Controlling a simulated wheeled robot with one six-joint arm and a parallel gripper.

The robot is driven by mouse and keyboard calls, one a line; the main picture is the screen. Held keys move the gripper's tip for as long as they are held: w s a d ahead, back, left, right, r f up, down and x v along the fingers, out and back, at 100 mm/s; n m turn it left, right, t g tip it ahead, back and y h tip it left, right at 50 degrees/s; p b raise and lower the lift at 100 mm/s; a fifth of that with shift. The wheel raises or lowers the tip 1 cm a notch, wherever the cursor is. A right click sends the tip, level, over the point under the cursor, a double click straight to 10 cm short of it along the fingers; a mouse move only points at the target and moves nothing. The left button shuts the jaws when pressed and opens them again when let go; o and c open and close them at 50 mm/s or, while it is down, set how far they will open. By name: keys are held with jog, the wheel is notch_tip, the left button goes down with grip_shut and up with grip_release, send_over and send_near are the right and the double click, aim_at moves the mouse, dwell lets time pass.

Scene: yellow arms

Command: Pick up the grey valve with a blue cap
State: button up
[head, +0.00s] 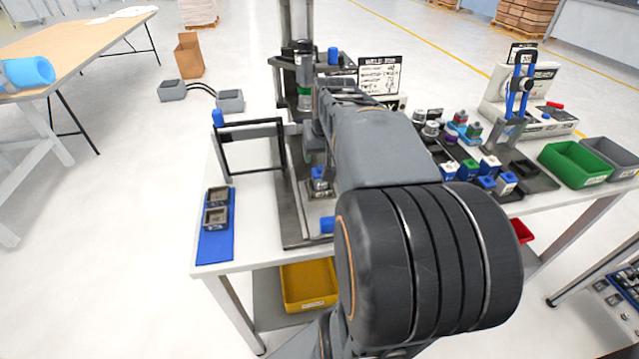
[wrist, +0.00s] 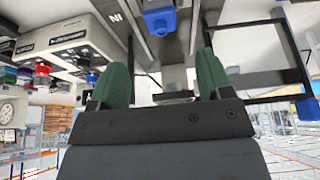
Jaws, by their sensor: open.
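A small grey part with a blue cap (head: 319,174) stands on the press base, just left of my arm in the head view. A blue-capped grey part also shows at the top of the wrist view (wrist: 158,20), beyond my fingertips. I cannot tell for sure that this is the valve, as several other blue-topped parts (head: 488,166) sit in the dark tray at right. My gripper (wrist: 164,72) has two green fingers spread apart with nothing between them. In the head view my arm hides most of it.
The press column (head: 296,25) rises close to my arm. A black frame (head: 250,146) with blue ends stands at left, beside a blue mat (head: 216,245). A weld sign (head: 380,75), a clamp stand (head: 519,85), and green (head: 574,165) and grey (head: 610,156) bins are to the right.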

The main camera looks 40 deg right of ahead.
aim_at(321, 169)
jog(key=x, duration=1.1)
jog(key=shift+f, duration=0.35)
jog(key=c, duration=1)
